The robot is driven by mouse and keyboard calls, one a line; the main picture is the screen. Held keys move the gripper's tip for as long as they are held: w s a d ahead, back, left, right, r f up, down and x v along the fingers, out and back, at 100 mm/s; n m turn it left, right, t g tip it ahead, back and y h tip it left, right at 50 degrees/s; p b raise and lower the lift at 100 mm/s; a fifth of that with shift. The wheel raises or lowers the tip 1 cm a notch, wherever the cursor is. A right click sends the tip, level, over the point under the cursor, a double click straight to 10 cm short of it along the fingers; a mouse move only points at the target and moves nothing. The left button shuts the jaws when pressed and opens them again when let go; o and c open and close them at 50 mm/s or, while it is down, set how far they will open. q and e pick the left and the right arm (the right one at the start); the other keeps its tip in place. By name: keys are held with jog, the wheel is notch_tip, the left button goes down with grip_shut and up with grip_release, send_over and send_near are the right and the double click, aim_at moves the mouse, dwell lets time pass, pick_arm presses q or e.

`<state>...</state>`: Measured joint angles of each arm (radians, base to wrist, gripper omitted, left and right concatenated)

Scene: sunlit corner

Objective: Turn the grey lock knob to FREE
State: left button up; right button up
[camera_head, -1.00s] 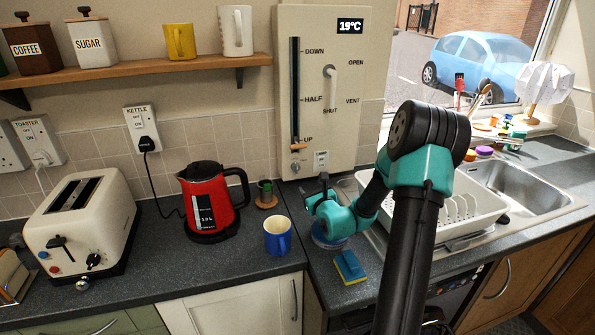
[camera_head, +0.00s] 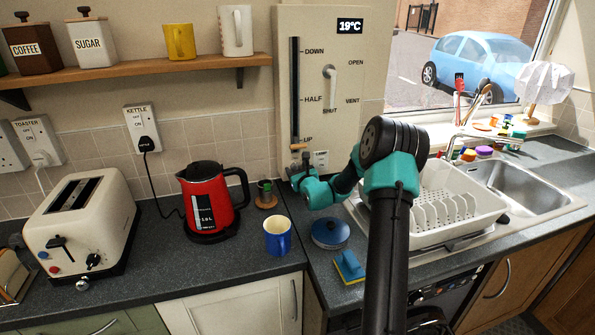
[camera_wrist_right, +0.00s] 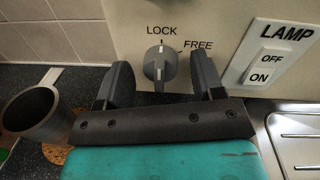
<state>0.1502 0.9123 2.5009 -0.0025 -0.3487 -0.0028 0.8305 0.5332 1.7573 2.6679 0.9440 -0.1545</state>
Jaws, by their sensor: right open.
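The grey lock knob (camera_wrist_right: 159,66) sits low on the cream wall panel, under the words LOCK and FREE. Its grip bar stands about upright, in line with the LOCK mark. My right gripper (camera_wrist_right: 163,70) is open in the right wrist view, one finger on each side of the knob with gaps between. In the head view my right gripper (camera_head: 302,172) is at the panel's lower left corner and hides the knob. My left gripper is in neither view.
The LAMP switch (camera_wrist_right: 277,55) is close to the right of the knob. A dark cup (camera_wrist_right: 38,115) stands to the left. Below the arm are a blue round tin (camera_head: 330,233) and a sponge (camera_head: 350,266). A white dish rack (camera_head: 450,215) stands to the right.

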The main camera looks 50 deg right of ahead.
jog(key=c, duration=0.9)
jog(key=shift+m, duration=0.4)
jog(key=m, duration=1.1)
jog(key=shift+d+f+m+h, duration=0.1)
jog(key=shift+m+h, duration=0.2)
jog(key=shift+h, duration=0.1)
jog(key=o, duration=0.9)
